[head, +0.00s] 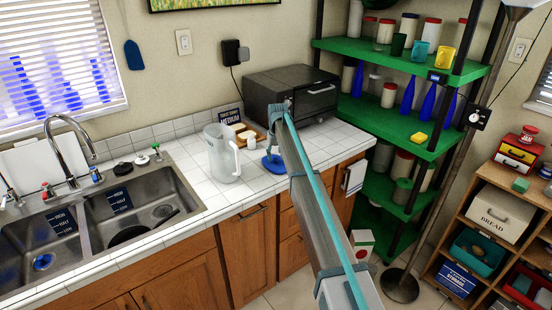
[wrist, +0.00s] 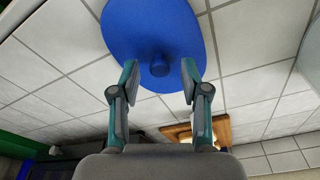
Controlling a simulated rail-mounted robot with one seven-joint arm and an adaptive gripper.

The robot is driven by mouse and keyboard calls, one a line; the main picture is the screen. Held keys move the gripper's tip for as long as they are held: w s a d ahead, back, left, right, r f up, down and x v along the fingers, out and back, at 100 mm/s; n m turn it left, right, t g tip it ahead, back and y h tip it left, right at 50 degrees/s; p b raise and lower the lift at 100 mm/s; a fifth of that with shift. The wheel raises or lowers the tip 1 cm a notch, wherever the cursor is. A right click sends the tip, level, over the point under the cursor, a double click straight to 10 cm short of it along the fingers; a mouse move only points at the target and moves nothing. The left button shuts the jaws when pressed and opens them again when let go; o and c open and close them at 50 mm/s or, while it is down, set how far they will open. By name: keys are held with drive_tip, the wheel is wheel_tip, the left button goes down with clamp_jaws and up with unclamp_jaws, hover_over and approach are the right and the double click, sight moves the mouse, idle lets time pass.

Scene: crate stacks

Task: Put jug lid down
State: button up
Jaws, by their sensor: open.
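The blue jug lid (head: 273,164) lies on the white tiled counter, to the right of the clear jug (head: 222,158). In the wrist view the lid (wrist: 158,25) is a blue disc with a small round knob (wrist: 159,68). My gripper (head: 270,148) is at the lid in the head view. In the wrist view my gripper (wrist: 159,72) is open, with one finger on each side of the knob and visible gaps between. The jug stands upright with its handle toward the lid, and its top looks uncovered.
A wooden board (wrist: 178,132) with small items lies behind the lid. A small white cup (head: 251,142) stands nearby. A dark toaster oven (head: 300,92) sits at the back. The sink (head: 130,205) is left; tiled counter (head: 305,150) is free to the right.

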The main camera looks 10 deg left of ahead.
sight(277, 165)
wheel_tip(277, 165, up, 11)
drive_tip(key=s+b, duration=0.1)
drive_tip(key=b, duration=0.1)
drive_tip(key=shift+s+d+b, duration=0.3)
drive_tip(key=shift+b, duration=0.05)
